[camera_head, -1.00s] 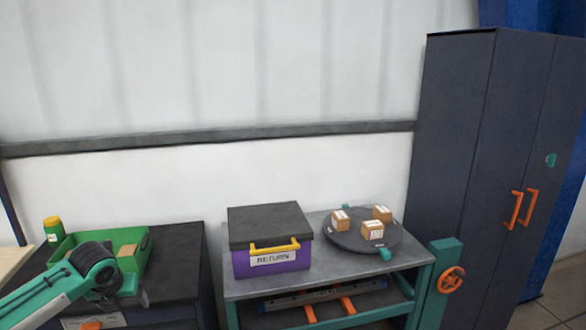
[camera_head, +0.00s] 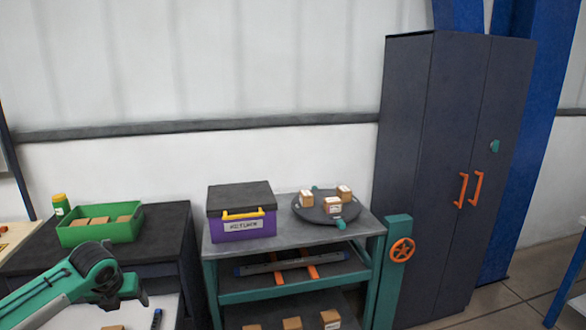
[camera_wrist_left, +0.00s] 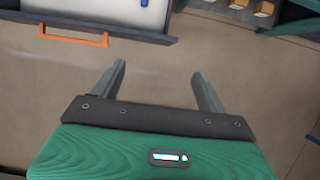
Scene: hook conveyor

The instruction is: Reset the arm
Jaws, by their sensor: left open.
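My left arm comes in from the lower left in the head view, with its green wrist and dark gripper (camera_head: 140,290) in front of the dark cabinet on the left. In the left wrist view the two grey fingers of my left gripper (camera_wrist_left: 157,88) stand wide apart. Nothing is between them, and the brown floor shows beyond. The fingertips are largely hidden in the head view. My right gripper is in neither view.
A green bin (camera_head: 100,233) with small boxes stands on the left cabinet. A purple RETURN box (camera_head: 243,228) and a round turntable (camera_head: 300,207) with boxes stand on the cart. An open drawer (camera_wrist_left: 100,22) with an orange handle shows in the wrist view.

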